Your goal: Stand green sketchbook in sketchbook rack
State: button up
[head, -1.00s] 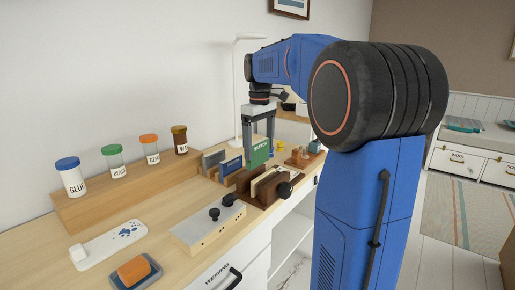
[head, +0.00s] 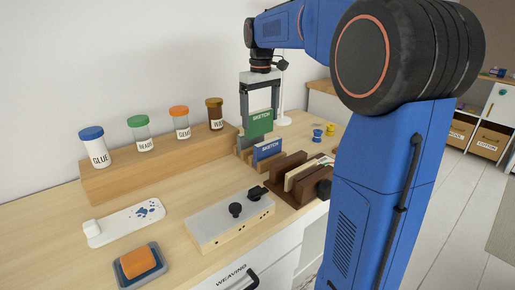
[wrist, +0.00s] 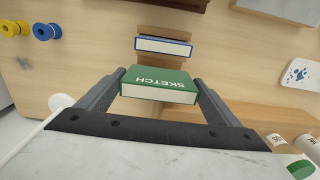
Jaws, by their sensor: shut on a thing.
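My gripper (head: 260,113) is shut on the green sketchbook (head: 260,125), holding it upright with a finger at each side. In the wrist view the green sketchbook (wrist: 157,84) sits between the fingers, its "SKETCH" lettering showing. The blue sketchbook (head: 267,149) stands in the wooden sketchbook rack, just below and in front of the green one in the head view. In the wrist view the rack (wrist: 165,30) shows beside the blue sketchbook (wrist: 163,47). The green sketchbook's lower edge is partly hidden, so I cannot tell whether it touches the rack.
A wooden step with several labelled jars (head: 140,134) stands at left. A dark brown slotted block (head: 287,170) and a pale box with black knobs (head: 230,222) stand in front.

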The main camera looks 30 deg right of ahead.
notch_tip(320, 180, down, 9)
dwell(0.5)
jog(key=o, duration=0.8)
jog(key=shift+f, duration=0.1)
notch_tip(320, 180, up, 12)
jog(key=shift+r, duration=0.15)
jog(key=shift+s, duration=0.1)
dwell(0.4)
